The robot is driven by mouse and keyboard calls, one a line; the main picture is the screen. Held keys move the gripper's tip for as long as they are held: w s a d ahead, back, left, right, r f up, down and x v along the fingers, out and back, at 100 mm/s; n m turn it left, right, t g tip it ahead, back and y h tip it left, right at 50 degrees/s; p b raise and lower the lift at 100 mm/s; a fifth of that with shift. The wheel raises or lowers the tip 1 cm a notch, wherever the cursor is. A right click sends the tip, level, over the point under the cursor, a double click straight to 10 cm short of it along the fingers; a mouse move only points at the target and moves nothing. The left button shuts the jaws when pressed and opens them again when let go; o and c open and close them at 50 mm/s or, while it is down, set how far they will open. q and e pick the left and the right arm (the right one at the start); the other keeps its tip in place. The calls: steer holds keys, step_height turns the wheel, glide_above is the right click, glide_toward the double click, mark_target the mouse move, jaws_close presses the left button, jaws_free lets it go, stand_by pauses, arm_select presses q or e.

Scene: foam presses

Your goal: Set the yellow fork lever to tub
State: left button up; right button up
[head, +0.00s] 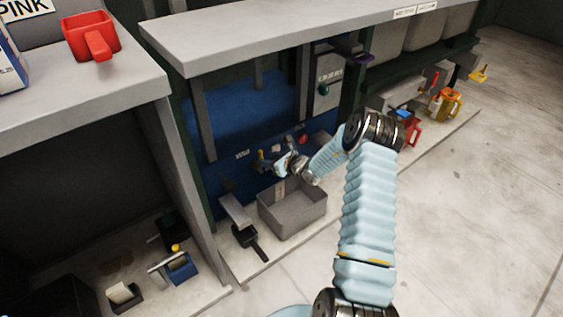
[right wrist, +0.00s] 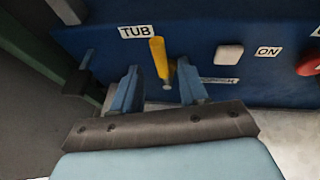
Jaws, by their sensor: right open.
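The yellow fork lever (right wrist: 160,58) sits on a blue panel (right wrist: 195,50) in the right wrist view. It stands nearly upright, leaning slightly left, with its top end just right of the TUB label (right wrist: 136,31). A second label (right wrist: 222,81), partly hidden, lies low to the lever's right. My right gripper (right wrist: 158,72) is open, with one blue finger on each side of the lever and a visible gap on both sides. In the head view my right gripper (head: 273,162) reaches to the panel above a grey tub (head: 291,215). My left gripper is not in view.
Right of the lever are a white button (right wrist: 229,55), an ON label (right wrist: 267,51) and a red button (right wrist: 310,65). The floor at right is clear.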

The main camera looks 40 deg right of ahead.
steer(key=v, duration=0.8)
steer(key=shift+s+r, duration=0.15)
steer(key=shift+s, duration=0.2)
